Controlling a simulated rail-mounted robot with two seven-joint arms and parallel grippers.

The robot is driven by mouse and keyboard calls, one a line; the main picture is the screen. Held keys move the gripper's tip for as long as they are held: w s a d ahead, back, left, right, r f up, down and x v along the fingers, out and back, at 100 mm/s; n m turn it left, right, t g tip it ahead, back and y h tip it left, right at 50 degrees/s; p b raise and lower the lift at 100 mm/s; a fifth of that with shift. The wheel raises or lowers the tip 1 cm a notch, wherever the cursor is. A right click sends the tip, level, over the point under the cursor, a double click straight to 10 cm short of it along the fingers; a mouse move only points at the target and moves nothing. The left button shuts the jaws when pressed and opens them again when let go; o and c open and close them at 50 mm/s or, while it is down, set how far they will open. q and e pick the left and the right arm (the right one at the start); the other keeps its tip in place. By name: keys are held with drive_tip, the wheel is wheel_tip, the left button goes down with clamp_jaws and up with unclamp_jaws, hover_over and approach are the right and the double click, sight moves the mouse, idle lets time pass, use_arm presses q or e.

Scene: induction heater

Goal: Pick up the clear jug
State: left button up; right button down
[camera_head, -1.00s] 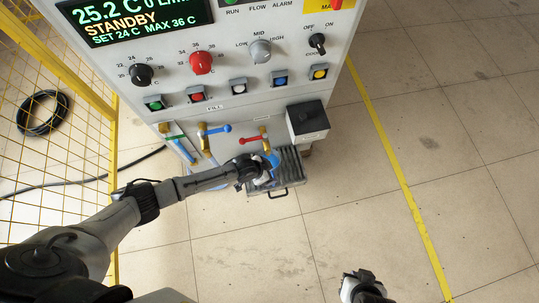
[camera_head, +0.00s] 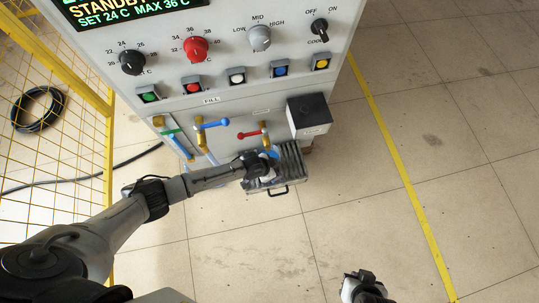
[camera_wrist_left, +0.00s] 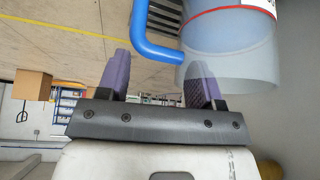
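The clear jug (camera_wrist_left: 232,45) shows in the left wrist view at the upper right. It is a translucent bluish cylinder with a red line and a bent blue handle (camera_wrist_left: 143,30). My left gripper (camera_wrist_left: 160,68) is open. The handle crosses the picture at the gap between its fingertips, and one fingertip overlaps the jug's edge. I cannot tell if they touch. In the head view my left gripper (camera_head: 270,174) is at the grey tray (camera_head: 291,163) below the valves and mostly hides the jug. My right gripper (camera_head: 362,280) is at the bottom edge, away from the jug.
The heater's panel (camera_head: 230,60) with knobs and buttons stands above the tray. A blue valve lever (camera_head: 212,125), a red lever (camera_head: 248,134) and a black-topped box (camera_head: 309,116) stick out close by. A yellow mesh fence (camera_head: 60,130) is at left. The floor at right is clear.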

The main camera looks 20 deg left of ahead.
use_arm(q)
drive_tip(key=shift+a, duration=0.1)
clamp_jaws()
idle(0.8)
